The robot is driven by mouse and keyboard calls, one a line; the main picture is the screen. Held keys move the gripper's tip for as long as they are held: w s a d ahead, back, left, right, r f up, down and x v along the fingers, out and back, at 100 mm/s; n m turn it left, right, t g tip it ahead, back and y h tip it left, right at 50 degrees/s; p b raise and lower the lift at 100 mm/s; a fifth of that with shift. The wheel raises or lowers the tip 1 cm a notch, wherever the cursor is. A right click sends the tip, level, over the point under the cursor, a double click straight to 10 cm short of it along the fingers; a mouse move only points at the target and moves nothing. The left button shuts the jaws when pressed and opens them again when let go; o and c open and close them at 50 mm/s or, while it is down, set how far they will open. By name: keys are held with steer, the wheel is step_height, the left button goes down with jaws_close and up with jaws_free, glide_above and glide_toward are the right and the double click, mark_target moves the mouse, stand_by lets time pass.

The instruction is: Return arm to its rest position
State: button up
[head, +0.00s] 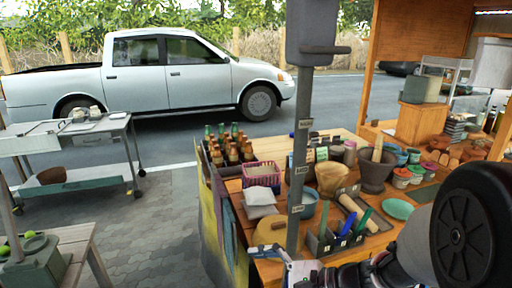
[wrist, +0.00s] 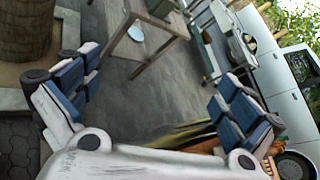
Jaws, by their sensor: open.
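My gripper (head: 297,270) is at the bottom of the head view, in front of the stall table, with my arm reaching in from the lower right. In the wrist view my gripper (wrist: 150,100) has its two blue-padded fingers wide apart with nothing between them. The wrist camera looks out over grey paving, tilted. A dark clay mortar (head: 374,178) with a wooden pestle (head: 383,146) in it stands on the stall table (head: 265,236), apart from my gripper. A tan bowl-like vessel (head: 333,179) stands left of it.
A grey post (head: 303,125) rises close to my gripper. A caddy of utensils (head: 335,241), a pink basket (head: 262,174) and several bottles (head: 228,145) crowd the table. A metal cart (head: 80,140) and a parked pickup (head: 165,72) stand beyond open paving (head: 165,225).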

steer(key=s+d+r+n+g+h, duration=0.25)
steer(key=s+n+h, duration=0.45)
steer(key=s+n, duration=0.5)
steer(key=s+d+r+n+t+h, duration=0.1)
steer(key=s+d+h, duration=0.1)
steer(key=d, duration=0.4)
steer(key=s+d+r+n+t+h, duration=0.1)
steer(key=s+d+n+t+h, duration=0.1)
steer(key=d+h, duration=0.2)
steer(key=shift+s+d+r, duration=0.15)
steer(key=shift+d+r, duration=0.25)
steer(key=shift+d, duration=0.65)
